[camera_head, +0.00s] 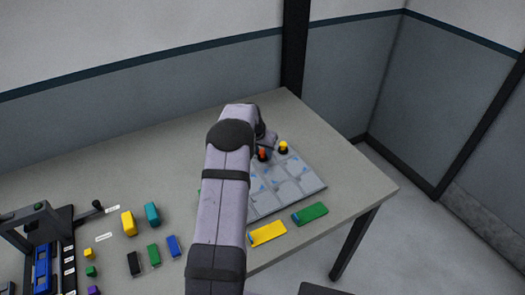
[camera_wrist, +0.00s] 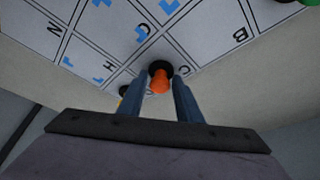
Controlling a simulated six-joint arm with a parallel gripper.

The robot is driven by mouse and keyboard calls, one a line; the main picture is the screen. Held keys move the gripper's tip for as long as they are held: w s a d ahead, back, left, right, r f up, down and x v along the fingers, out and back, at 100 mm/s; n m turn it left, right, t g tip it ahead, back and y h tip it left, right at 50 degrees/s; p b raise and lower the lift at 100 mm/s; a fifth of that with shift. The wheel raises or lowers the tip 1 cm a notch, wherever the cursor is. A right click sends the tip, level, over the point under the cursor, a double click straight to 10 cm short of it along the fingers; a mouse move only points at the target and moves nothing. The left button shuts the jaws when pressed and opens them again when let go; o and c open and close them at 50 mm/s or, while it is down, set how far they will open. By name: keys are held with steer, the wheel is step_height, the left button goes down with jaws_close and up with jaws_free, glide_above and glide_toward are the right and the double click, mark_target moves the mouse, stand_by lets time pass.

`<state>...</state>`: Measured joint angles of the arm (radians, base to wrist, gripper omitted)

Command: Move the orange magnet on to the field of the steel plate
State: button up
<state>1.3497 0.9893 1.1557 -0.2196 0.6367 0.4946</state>
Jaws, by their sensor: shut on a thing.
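The orange magnet (camera_head: 264,155), a round knob on a black base, is at the far part of the pale steel plate (camera_head: 309,187). In the wrist view the orange magnet (camera_wrist: 160,83) is between the two fingers of my gripper (camera_wrist: 160,88), which is shut on it. The steel plate (camera_wrist: 92,38) there shows black grid lines, letters such as N, H, C and B, and blue corner marks. Whether the magnet touches the plate or is just above it, I cannot tell. My arm hides the plate's left part in the head view.
A yellow magnet (camera_head: 283,147) stands close to the right of the orange one. A yellow block (camera_head: 267,233) and a green block (camera_head: 310,214) lie along the plate's near edge. Several small blocks and a black-framed device (camera_head: 42,232) are at the left.

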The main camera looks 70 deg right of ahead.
steer(key=shift+f, duration=0.15)
steer(key=o, duration=1.2)
steer(key=shift+c, duration=0.2)
steer(key=shift+r, duration=0.3)
steer(key=b+v, duration=0.3)
steer(key=v, duration=0.8)
steer(key=shift+a+r+b, duration=0.15)
steer(key=shift+r+b, duration=0.2)
steer(key=shift+r, duration=0.05)
